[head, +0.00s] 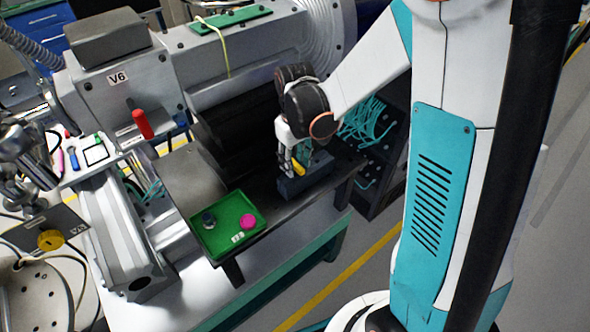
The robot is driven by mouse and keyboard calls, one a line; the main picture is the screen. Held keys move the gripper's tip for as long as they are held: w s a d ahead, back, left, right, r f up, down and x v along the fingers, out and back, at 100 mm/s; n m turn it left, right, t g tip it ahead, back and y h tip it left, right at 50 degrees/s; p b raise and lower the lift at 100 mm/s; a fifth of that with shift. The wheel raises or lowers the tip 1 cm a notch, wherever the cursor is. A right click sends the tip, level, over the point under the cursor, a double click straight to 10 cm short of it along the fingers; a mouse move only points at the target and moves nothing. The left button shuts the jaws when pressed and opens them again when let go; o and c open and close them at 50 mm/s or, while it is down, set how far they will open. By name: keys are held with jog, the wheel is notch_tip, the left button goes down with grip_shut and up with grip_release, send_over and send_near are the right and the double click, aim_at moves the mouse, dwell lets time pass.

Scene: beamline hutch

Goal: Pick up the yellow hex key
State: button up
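A small yellow piece (299,168), which looks like the yellow hex key, shows just under my gripper at the top of a dark blue-grey block (306,184). The block stands on a black bench top. My gripper (293,167) points down over the block, with its fingers right at the yellow piece. The view is too small and partly covered to tell whether the fingers touch it or are closed on it. The lower part of the yellow piece is hidden.
A green tray (211,241) with a dark knob-like part, a pink round piece and small white pieces lies left of the block. A dark rack with teal cables (368,118) is close on the right.

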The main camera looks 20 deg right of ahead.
aim_at(295, 163)
notch_tip(295, 163, down, 3)
jog(key=shift+b, duration=0.4)
jog(key=shift+r, duration=0.1)
grip_shut()
notch_tip(295, 163, up, 20)
jog(key=p, duration=0.6)
